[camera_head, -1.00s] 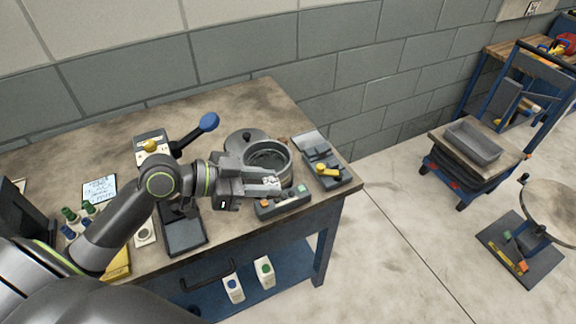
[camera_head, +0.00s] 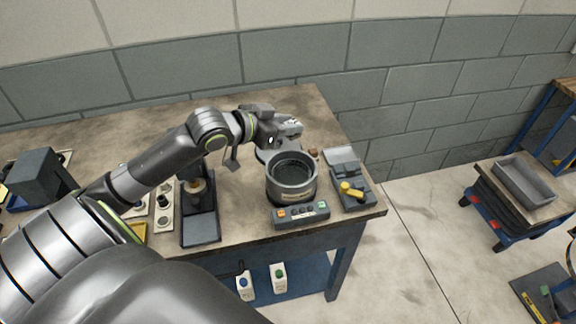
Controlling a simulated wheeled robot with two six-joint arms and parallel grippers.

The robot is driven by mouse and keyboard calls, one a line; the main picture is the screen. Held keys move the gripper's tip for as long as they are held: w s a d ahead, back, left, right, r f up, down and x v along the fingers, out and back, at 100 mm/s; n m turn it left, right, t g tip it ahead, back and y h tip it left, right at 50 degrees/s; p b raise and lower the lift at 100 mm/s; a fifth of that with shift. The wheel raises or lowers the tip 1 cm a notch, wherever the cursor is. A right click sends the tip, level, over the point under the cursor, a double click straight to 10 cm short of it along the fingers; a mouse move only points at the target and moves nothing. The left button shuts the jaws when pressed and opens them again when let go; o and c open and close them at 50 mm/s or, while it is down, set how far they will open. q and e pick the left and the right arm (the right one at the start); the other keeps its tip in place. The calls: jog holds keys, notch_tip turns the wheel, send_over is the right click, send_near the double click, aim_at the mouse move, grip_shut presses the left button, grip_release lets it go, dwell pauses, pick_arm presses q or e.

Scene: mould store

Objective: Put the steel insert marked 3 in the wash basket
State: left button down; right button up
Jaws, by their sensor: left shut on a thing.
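My left gripper (camera_head: 292,128) is shut on a small pale steel piece (camera_head: 293,122) with a dark mark; I cannot read the number. It is held above the back of the bench, behind the round grey tank (camera_head: 291,190) and apart from it. The tank is uncovered, with a dark interior that looks like the wash basket (camera_head: 290,167); its details are too small to tell. The tank's lid (camera_head: 264,155) lies behind it, partly hidden by the gripper. My right gripper is not in view.
A control box with coloured buttons (camera_head: 301,215) sits in front of the tank. A grey device with a yellow knob (camera_head: 351,189) stands to its right. A dark press-like stand (camera_head: 201,228) is to the left. A cart with a grey tray (camera_head: 523,184) stands far right.

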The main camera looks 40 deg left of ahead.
pick_arm(q)
notch_tip(320, 180, down, 12)
jog(key=shift+f, duration=0.25)
dwell(0.3)
jog(key=shift+f+b, duration=0.4)
jog(key=shift+f, duration=0.2)
jog(key=c, duration=1.1)
grip_release()
jog(key=shift+r, duration=0.1)
